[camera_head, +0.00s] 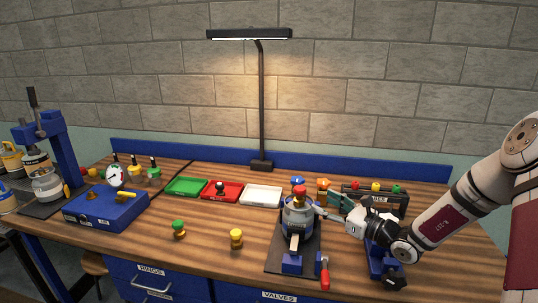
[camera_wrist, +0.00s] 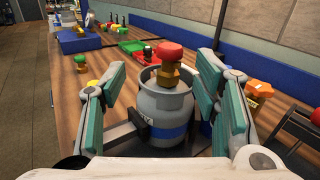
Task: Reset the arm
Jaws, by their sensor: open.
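My gripper (camera_head: 328,205) is open at the right side of a small grey gas cylinder (camera_head: 297,218). The cylinder stands upright on a dark mat, with a brass valve with a red knob (camera_head: 299,191) on top. In the wrist view, the cylinder (camera_wrist: 163,112) and its red-knobbed valve (camera_wrist: 168,54) appear between the two teal-padded fingers of my gripper (camera_wrist: 162,66). The fingers are spread wide and hold nothing. I cannot tell whether a finger touches the cylinder.
Green-knobbed (camera_head: 178,229) and yellow-knobbed (camera_head: 236,239) valves stand on the front bench. Green (camera_head: 186,179), red (camera_head: 207,190) and white (camera_head: 261,189) trays lie behind. A red-handled tool (camera_head: 324,272) lies beside the mat. A blue tester (camera_head: 106,208) and a press (camera_head: 62,150) stand left.

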